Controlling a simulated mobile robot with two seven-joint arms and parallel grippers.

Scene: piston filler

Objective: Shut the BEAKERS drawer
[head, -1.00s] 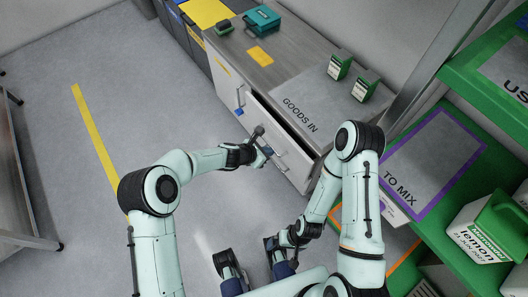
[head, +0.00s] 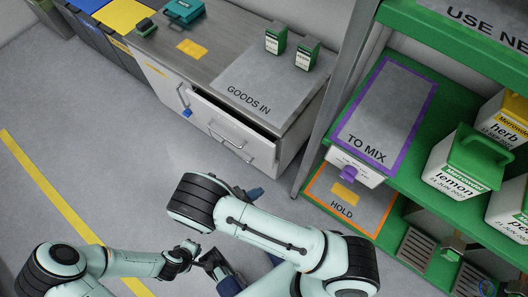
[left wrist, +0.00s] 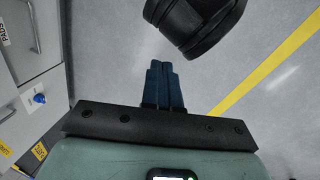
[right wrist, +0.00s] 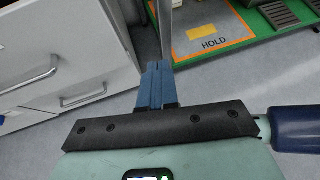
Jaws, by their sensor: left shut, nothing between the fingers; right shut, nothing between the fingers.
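A white drawer (head: 215,125) stands partly open under the grey counter, with a dark gap behind its front. Its label cannot be read, so I cannot tell its name. It also seems to show in the right wrist view (right wrist: 55,45). My right gripper (head: 257,191) is shut and empty, apart from the drawer and partly hidden behind my arm; its blue fingers (right wrist: 155,72) point toward the shelf leg. My left gripper is shut and empty over open floor, away from the drawer; its blue fingers (left wrist: 160,75) show in the left wrist view.
The counter (head: 195,75) carries two green-and-white cartons on the GOODS IN area (head: 250,90). A green shelf (head: 315,150) with TO MIX and HOLD areas stands right of the drawer. Another handle (head: 250,160) sits below the open drawer. Floor in front is clear.

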